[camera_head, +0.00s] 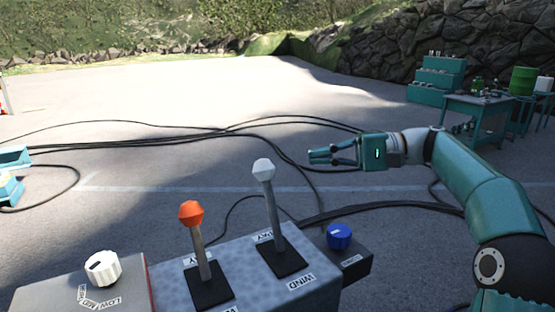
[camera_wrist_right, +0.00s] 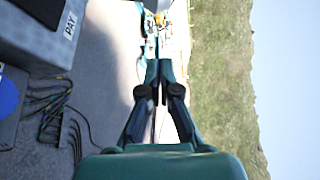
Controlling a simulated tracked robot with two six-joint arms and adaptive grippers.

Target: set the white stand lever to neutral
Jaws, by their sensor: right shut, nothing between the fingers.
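The white-knobbed stand lever (camera_head: 270,200) rises from a black slot plate on the grey control stand (camera_head: 230,258). It leans slightly away from me, toward the far label, which is partly hidden behind it; a WIND label is at the near side. My right gripper (camera_head: 312,155) is shut and empty, in the air to the right of the white knob and apart from it. In the right wrist view its fingers (camera_wrist_right: 160,68) are together with nothing between them. My left gripper is not in view.
An orange-knobbed lever (camera_head: 194,240) stands left of the white one. A white dial (camera_head: 103,268) is at the left, and a blue knob (camera_head: 340,236) at the right. Black cables (camera_head: 220,127) cross the ground. A teal table (camera_head: 478,108) stands far right. Open pavement lies beyond the stand.

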